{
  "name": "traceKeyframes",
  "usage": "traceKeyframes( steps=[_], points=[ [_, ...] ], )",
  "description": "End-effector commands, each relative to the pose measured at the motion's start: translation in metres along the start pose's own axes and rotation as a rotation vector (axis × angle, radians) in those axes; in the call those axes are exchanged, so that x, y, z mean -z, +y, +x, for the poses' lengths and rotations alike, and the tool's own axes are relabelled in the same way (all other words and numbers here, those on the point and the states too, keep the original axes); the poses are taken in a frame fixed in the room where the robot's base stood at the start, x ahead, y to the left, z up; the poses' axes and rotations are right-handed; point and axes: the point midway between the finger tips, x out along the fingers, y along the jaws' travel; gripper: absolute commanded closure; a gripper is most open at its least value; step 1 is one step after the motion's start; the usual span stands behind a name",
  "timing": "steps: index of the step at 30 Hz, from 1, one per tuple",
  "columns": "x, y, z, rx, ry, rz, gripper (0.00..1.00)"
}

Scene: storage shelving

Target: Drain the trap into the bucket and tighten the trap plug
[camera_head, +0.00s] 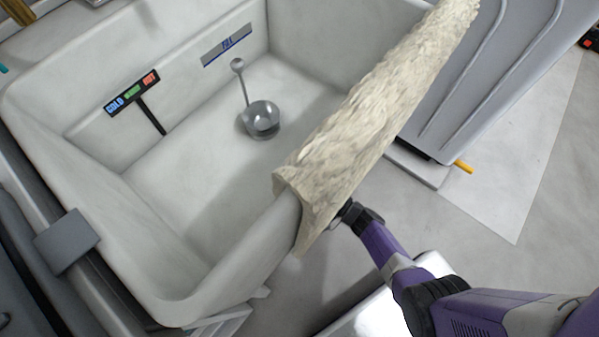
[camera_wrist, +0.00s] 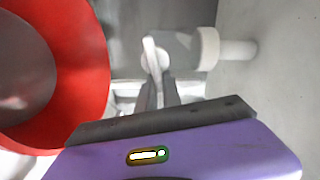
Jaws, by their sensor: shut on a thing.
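In the wrist view, my gripper (camera_wrist: 160,88) is shut on a thin pale tab, which looks like the handle of the trap plug (camera_wrist: 152,54). Just behind it is the pale trap (camera_wrist: 183,52), with a wide white collar (camera_wrist: 208,48) and a white pipe running right to the wall. The red bucket (camera_wrist: 95,75) is at the left, its round rim cut by the frame edge. Its inside looks grey; I cannot tell whether it holds water. In the head view, my purple arm reaches down beside the sink, and the gripper, trap and bucket are hidden.
The white sink (camera_head: 200,200) fills the head view's left, with a metal drain strainer (camera_head: 262,118) and a COLD/HOT label (camera_head: 132,92). A rough beige cloth-like piece (camera_head: 370,115) hangs over its right edge. A grey ribbed unit (camera_head: 480,80) stands right; floor (camera_head: 480,215) is clear below it.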

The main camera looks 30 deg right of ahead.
Motion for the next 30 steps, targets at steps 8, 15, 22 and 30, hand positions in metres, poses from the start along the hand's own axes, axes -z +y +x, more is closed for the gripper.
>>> traceKeyframes(
  steps=[8, 15, 22, 30],
  points=[
    [-0.0130, 0.0078, -0.0047, -0.008, -0.026, 0.154, 1.00],
    [-0.0136, 0.0085, -0.0046, -0.007, -0.027, 0.214, 1.00],
    [-0.0138, 0.0085, -0.0045, -0.007, -0.027, 0.226, 1.00],
    [-0.0140, 0.0085, -0.0045, -0.007, -0.028, 0.226, 0.85]
  ],
)
